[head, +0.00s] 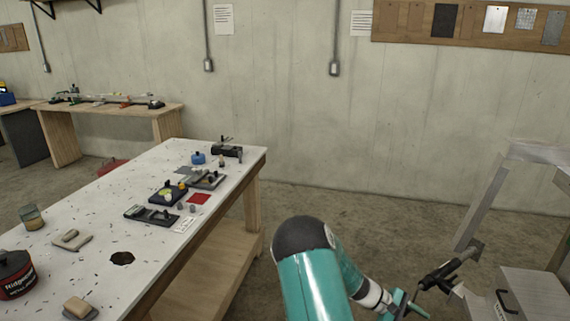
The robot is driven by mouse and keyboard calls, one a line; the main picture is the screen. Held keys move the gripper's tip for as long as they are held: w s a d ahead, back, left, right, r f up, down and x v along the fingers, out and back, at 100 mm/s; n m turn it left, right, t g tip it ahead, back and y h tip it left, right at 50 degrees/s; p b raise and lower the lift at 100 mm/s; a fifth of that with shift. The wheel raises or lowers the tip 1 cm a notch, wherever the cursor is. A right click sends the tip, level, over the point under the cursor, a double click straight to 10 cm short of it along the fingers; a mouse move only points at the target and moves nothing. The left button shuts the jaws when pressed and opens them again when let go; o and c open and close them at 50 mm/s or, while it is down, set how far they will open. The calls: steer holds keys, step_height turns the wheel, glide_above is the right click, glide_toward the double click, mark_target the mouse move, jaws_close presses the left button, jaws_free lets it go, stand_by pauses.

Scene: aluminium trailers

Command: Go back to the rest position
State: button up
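My teal arm with a dark rounded joint rises at the bottom middle of the head view and bends down to the right. My gripper (404,306) is at the lower right edge of the picture, partly cut off. Its fingers are small and unclear, so I cannot tell whether it is open or shut. A black torch-like tool (446,270) shows just right of and above the gripper, close to a metal frame. I cannot tell whether the gripper touches it.
A white workbench (95,212) with several tools and blocks stands at the left. A red tin (14,275) sits on its near left corner. An aluminium frame (486,205) and a grey box (535,293) stand at the right.

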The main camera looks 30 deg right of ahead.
steer(key=w+a+r+m+t+y, duration=0.1)
steer(key=w+a+r+t+y, duration=0.25)
steer(key=a+r, duration=0.6)
steer(key=w+a+r+m+t+y, duration=0.2)
steer(key=w+a+r+t, duration=0.3)
steer(key=a, duration=0.8)
steer(key=s+a+r+t+y, duration=0.1)
steer(key=s+a+r+t, duration=0.2)
steer(key=a+r, duration=0.4)
steer(key=s+a+r+t+y, duration=0.2)
steer(key=s+a+r+t, duration=0.2)
steer(key=a, duration=0.9)
step_height(320, 180, up, 4)
steer(key=shift+s+a+r+n, duration=0.15)
steer(key=shift+s+a+n, duration=0.25)
steer(key=shift+s, duration=0.85)
steer(key=shift+c, duration=1.3)
steer(key=shift+d, duration=0.1)
